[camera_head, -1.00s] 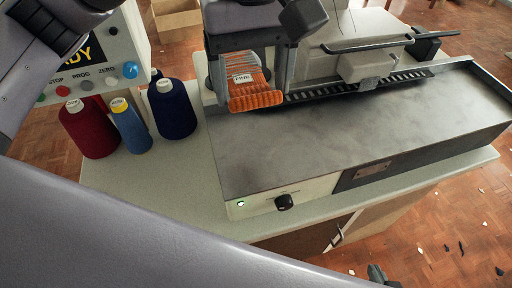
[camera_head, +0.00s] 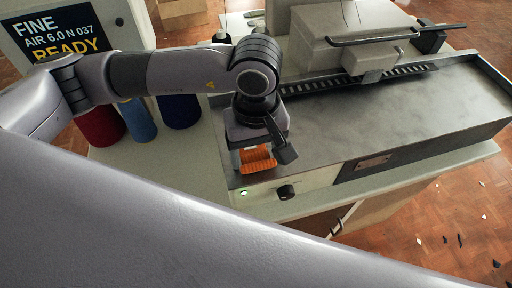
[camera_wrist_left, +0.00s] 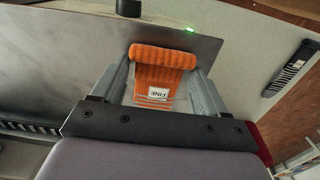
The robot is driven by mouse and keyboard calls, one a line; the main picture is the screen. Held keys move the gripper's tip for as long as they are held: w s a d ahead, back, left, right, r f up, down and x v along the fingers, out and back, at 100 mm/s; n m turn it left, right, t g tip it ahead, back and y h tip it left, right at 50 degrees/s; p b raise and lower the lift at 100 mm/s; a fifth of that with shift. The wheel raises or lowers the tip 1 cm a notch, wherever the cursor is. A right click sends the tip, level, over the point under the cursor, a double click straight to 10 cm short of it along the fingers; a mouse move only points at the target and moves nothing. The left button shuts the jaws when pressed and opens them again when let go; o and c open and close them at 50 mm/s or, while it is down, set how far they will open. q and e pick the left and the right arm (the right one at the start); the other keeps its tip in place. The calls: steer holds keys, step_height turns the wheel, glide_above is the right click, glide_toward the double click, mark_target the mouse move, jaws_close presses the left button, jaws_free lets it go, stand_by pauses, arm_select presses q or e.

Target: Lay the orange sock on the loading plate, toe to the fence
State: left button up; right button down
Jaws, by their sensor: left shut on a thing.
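The orange sock (camera_head: 258,160) is ribbed, with a rolled end and a white label reading FINE. My left gripper (camera_head: 257,158) is shut on it, pointing down over the front left corner of the grey metal loading plate (camera_head: 410,115). In the left wrist view the sock (camera_wrist_left: 158,62) sits between the two fingers of the gripper (camera_wrist_left: 158,72), its rolled end toward the plate's edge. Whether the sock touches the plate cannot be told. I cannot tell its toe. My right gripper is out of view.
A machine head (camera_head: 340,40) with a slotted dark strip (camera_head: 400,73) stands along the plate's back. A black knob (camera_head: 286,192) and green light (camera_head: 243,192) are on the front panel. Red (camera_head: 100,127) and blue thread cones and a display (camera_head: 60,35) are at left. The plate's right is clear.

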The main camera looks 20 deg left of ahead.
arm_select(q)
steer(key=shift+f, duration=0.2)
steer(key=shift+f+b, duration=0.15)
steer(key=shift+b, duration=0.15)
steer(key=o, duration=1)
steer(key=shift+r, duration=0.55)
step_height(320, 180, up, 11)
steer(key=shift+r+b, duration=0.2)
steer(key=shift+b, duration=0.45)
